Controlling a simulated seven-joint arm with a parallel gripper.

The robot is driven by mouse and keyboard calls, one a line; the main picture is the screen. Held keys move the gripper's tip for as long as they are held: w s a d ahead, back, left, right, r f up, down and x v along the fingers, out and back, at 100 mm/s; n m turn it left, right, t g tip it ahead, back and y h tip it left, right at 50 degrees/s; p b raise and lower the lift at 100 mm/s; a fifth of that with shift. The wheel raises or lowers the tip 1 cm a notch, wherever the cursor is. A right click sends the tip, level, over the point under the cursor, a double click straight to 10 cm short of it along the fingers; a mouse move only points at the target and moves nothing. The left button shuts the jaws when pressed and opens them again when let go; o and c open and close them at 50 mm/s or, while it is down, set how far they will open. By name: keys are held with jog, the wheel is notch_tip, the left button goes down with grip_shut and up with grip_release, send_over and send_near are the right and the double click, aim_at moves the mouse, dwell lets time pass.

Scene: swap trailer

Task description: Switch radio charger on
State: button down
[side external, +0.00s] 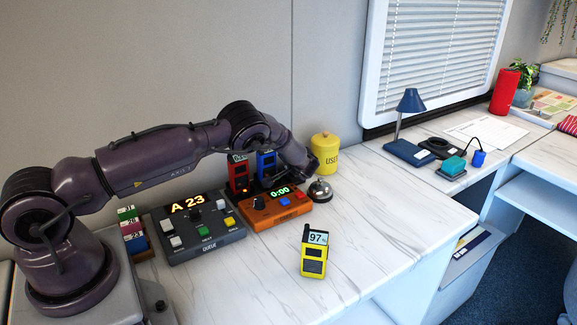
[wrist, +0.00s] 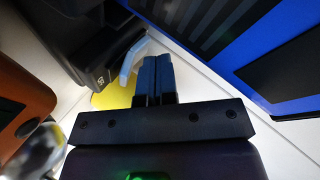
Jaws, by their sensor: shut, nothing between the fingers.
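A red radio (side external: 239,176) and a blue radio (side external: 265,163) stand upright side by side behind the orange timer. The blue radio's striped face (wrist: 235,35) fills the upper right of the wrist view. A dark body (wrist: 85,40), which looks like the radio charger, is at upper left there. A pale lever-like part (wrist: 131,62) sticks out from its side, probably its switch. My gripper (wrist: 154,68) is shut and empty, with its tips just right of that lever; I cannot tell whether they touch. In the side view the charger and my fingertips are mostly hidden.
The orange timer (side external: 262,213) reads 0:00, beside the queue box (side external: 192,246) showing A 23. A bell (side external: 320,190) and yellow jar (side external: 325,155) stand close to my wrist. A yellow handset (side external: 314,263) shows 97%. The marble counter to the right is clear.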

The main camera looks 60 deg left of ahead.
jog(key=shift+d+r, duration=0.25)
jog(key=shift+r, duration=0.5)
jog(key=shift+r, duration=0.1)
jog(key=shift+d+r, duration=0.3)
jog(key=shift+r, duration=0.45)
jog(key=shift+d+r, duration=0.3)
jog(key=shift+r, duration=0.45)
jog(key=shift+d+r, duration=0.3)
jog(key=shift+r, duration=0.45)
jog(key=shift+r, duration=0.1)
jog(key=s+d+r+n+h, duration=0.1)
jog(key=s+d+r+h, duration=0.2)
jog(key=r, duration=0.4)
jog(key=s+d+r+g+h, duration=0.1)
jog(key=s+d+r, duration=0.2)
jog(key=s+r, duration=0.3)
jog(key=s+d+r+n+h, duration=0.1)
jog(key=s+d+r+h, duration=0.2)
jog(key=r, duration=0.4)
jog(key=s+d+r+m+t+h, duration=0.1)
jog(key=s+d+r+m+h, duration=0.1)
jog(key=s+d, duration=0.6)
jog(key=s+d+r+m+t+h, duration=0.1)
jog(key=s+d, duration=0.7)
jog(key=s, duration=0.8)
jog(key=shift+d+r+m+h, duration=0.2)
jog(key=shift+r+m+h, duration=0.45)
jog(key=shift+m+h, duration=0.5)
